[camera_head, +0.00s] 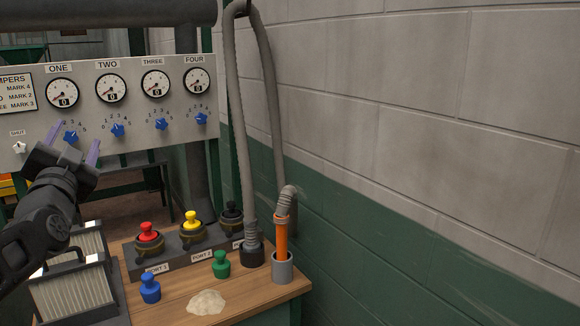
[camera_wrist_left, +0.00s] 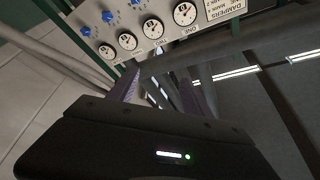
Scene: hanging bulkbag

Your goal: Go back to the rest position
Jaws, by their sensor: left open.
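My left gripper (camera_head: 76,146) is open and empty. It is raised at the left, in front of the lower left part of the grey gauge panel (camera_head: 125,92). Its two purple fingers stand apart, with nothing between them. In the left wrist view the fingers (camera_wrist_left: 160,88) also show spread, with the panel's dials beyond them. I cannot tell the exact gap between the gripper and the panel. My right gripper is not in view.
Below stands a wooden table (camera_head: 255,292) with red (camera_head: 148,233), yellow (camera_head: 192,220), blue (camera_head: 150,288) and green (camera_head: 221,264) knobs, and a pale powder pile (camera_head: 206,302). Filters (camera_head: 75,290) stand at left. A grey hose (camera_head: 240,130) and orange tube (camera_head: 282,238) rise beside the wall (camera_head: 430,110).

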